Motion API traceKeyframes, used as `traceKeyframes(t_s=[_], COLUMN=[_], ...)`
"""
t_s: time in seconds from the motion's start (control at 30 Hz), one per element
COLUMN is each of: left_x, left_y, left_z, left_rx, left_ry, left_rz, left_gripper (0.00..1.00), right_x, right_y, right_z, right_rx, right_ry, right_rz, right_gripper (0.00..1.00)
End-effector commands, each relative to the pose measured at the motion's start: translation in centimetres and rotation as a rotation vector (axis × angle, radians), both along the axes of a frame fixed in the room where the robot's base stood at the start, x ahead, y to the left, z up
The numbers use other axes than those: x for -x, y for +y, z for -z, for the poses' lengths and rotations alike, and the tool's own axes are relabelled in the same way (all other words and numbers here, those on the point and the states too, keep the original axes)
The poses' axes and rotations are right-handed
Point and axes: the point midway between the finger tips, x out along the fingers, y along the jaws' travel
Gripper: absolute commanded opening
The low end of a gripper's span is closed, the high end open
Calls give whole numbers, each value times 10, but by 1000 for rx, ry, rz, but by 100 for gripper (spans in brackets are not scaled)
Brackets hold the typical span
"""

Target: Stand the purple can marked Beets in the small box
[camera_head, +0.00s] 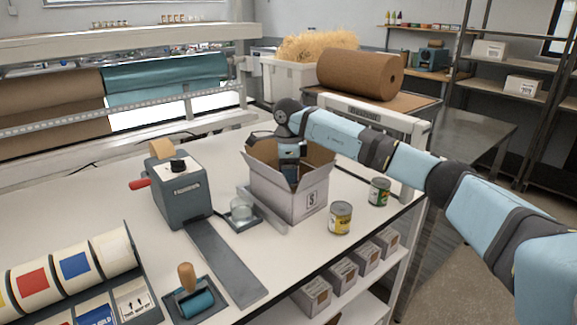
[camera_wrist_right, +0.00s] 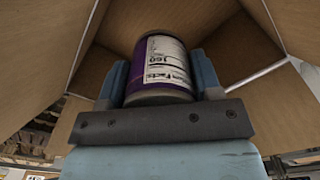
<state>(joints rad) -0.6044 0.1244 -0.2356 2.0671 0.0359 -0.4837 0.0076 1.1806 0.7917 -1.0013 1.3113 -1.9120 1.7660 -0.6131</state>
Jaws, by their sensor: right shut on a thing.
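The small box (camera_head: 289,196), a grey-white carton with open flaps and an "S" label, stands on the white table. My right gripper (camera_head: 290,172) reaches down into it from above. In the right wrist view my right gripper (camera_wrist_right: 162,85) is shut on the purple can (camera_wrist_right: 158,68), with a finger on each side. The can's nutrition label faces the camera; the word Beets does not show. Brown cardboard walls surround the can. Its far end and whether it touches the box floor are hidden. My left gripper is not in view.
A yellow-labelled can (camera_head: 340,218) and a green-labelled can (camera_head: 379,192) stand right of the box, near the table edge. Small cartons (camera_head: 342,273) sit on the shelf below.

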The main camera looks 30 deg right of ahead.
Motion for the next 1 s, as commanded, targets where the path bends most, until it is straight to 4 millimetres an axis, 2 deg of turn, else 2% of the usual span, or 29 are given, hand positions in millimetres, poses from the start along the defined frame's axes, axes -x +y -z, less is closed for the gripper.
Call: traceKeyframes(t_s=[0.43,0.93,0.97,1.0], left_x=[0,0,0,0], left_y=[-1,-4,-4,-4], left_z=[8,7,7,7], left_rx=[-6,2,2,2], left_ry=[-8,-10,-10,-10], left_rz=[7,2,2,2], left_gripper=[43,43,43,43], right_x=[0,0,0,0], right_y=[0,0,0,0], right_z=[33,39,39,39], right_rx=[0,0,0,0], right_ry=[-1,-1,-1,-1], right_rz=[0,0,0,0], right_gripper=[31,31,61,70])
